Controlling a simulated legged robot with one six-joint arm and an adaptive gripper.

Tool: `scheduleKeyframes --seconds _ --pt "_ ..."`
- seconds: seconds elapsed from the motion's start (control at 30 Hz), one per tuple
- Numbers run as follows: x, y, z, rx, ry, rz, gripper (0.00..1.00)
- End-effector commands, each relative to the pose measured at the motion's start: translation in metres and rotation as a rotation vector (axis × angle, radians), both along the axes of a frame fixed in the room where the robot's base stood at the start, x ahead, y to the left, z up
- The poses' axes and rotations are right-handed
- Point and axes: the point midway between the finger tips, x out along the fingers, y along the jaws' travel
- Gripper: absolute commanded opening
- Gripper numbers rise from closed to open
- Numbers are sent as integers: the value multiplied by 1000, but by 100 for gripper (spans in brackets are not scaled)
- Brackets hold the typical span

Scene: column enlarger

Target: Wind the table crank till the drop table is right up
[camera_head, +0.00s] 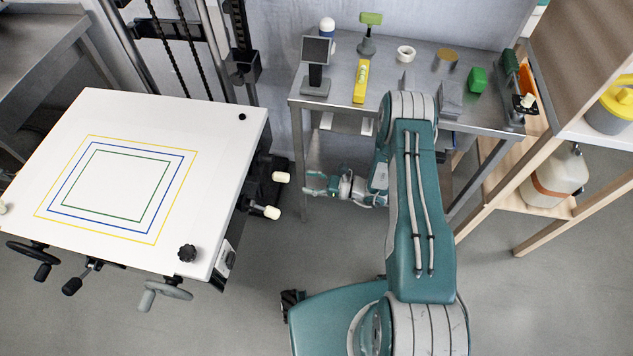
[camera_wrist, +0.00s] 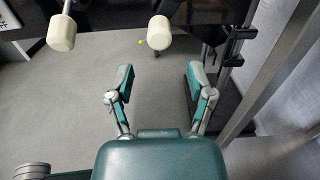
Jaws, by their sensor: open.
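The white drop table (camera_head: 215,115), with yellow, blue and green rectangles drawn on it, is at left in the head view. Two cream handles (camera_head: 281,177) (camera_head: 272,212) stick out from its right side. A black handwheel (camera_head: 30,252) and a grey handwheel (camera_head: 165,290) are at its front edge. I cannot tell for certain which one is the table crank. My gripper (camera_head: 312,183) is open and empty, right of the cream handles and apart from them. In the wrist view my gripper (camera_wrist: 160,80) has one cream handle (camera_wrist: 159,32) ahead between its fingertips and another (camera_wrist: 61,32) farther left.
A metal bench (camera_head: 430,60) behind my arm carries a small monitor (camera_head: 316,65), a yellow level (camera_head: 361,82) and several other items. A wooden shelf (camera_head: 570,80) with a cream jug (camera_head: 556,178) stands at right. Grey floor (camera_head: 265,265) is clear between table and arm.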

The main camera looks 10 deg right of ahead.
Motion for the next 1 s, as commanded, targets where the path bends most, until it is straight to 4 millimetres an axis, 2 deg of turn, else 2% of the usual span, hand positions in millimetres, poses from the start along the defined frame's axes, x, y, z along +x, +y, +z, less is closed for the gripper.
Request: scheduleKeyframes --seconds 0.7,1.0 --pt "21 58 0 0 -1 3 69" --pt "21 58 1 0 -1 2 69"
